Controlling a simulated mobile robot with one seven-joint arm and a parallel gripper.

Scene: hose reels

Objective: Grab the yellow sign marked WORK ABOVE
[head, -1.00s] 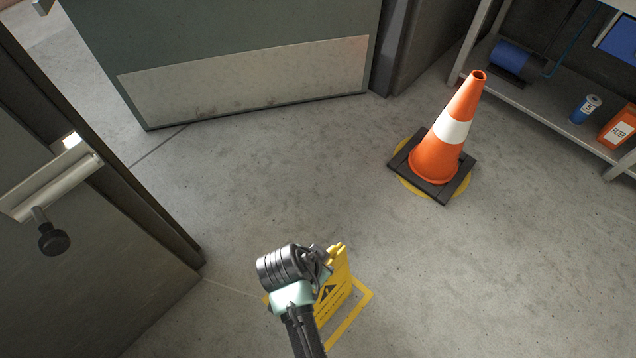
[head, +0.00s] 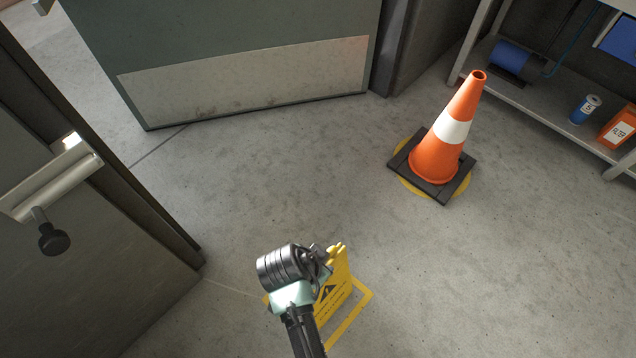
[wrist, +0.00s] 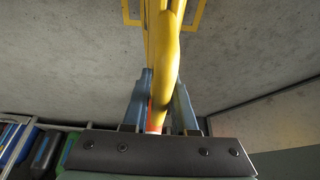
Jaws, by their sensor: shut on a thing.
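The yellow sign (head: 335,287) stands on the floor at the bottom middle of the head view, with a black warning triangle and lettering too small to read. My gripper (head: 326,262) is at its top edge, and my arm hides its left part. In the wrist view the sign's yellow top (wrist: 164,65) runs between the two fingers of my gripper (wrist: 160,95). The fingers are shut on it. A yellow outline (head: 362,298) is marked on the floor around the sign's foot.
An orange and white cone (head: 450,135) stands on a black base on a yellow floor mark. A metal shelf (head: 545,105) with a blue roll and containers is at the right. A grey-green door panel (head: 230,60) is at the back, another door (head: 80,230) at the left. The middle floor is clear.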

